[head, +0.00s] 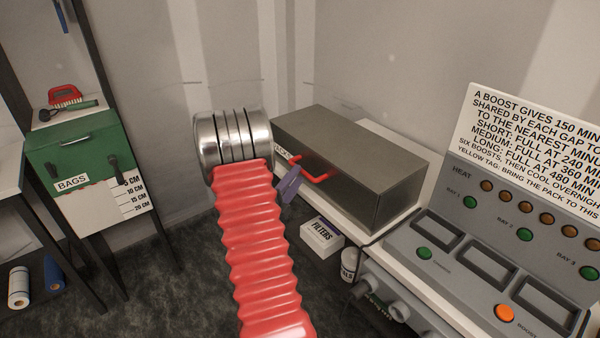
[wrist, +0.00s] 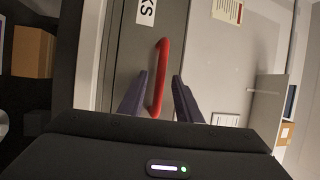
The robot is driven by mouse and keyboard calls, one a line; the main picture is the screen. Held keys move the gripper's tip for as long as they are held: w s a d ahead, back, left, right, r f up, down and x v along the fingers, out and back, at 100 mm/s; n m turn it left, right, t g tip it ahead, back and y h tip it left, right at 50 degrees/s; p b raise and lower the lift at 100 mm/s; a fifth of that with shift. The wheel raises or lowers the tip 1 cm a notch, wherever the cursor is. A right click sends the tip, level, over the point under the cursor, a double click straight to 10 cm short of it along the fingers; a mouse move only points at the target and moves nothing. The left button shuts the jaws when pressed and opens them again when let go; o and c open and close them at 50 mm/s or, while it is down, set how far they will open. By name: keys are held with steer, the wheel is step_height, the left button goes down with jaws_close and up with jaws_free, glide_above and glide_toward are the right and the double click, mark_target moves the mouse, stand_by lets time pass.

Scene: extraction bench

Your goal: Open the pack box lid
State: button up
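The pack box (head: 350,155) is a grey metal box on a white counter in the head view, with its lid down. A red bar handle (head: 316,177) sits on its front; it also shows in the wrist view (wrist: 161,60). A white label, partly cut off and ending in "KS", is beside the handle in the wrist view. My gripper (wrist: 159,77) is open, its two dark fingers on either side of the handle's lower part, with gaps between. In the head view one purple finger (head: 289,186) shows near the handle's left end; my red sleeved arm hides the rest.
A grey control console (head: 480,235) with a sign (head: 540,130) stands at the right. A white filters box (head: 321,236) and a white canister (head: 349,264) are below the pack box. A green bags box (head: 80,150) hangs on a rack at the left.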

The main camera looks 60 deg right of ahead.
steer(key=shift+s+d+r, duration=0.1)
steer(key=shift+d+r, duration=0.05)
steer(key=shift+d, duration=0.75)
steer(key=shift+d+r, duration=0.15)
steer(key=shift+d, duration=0.75)
steer(key=shift+c, duration=0.3)
jaws_close()
steer(key=shift+a, duration=0.15)
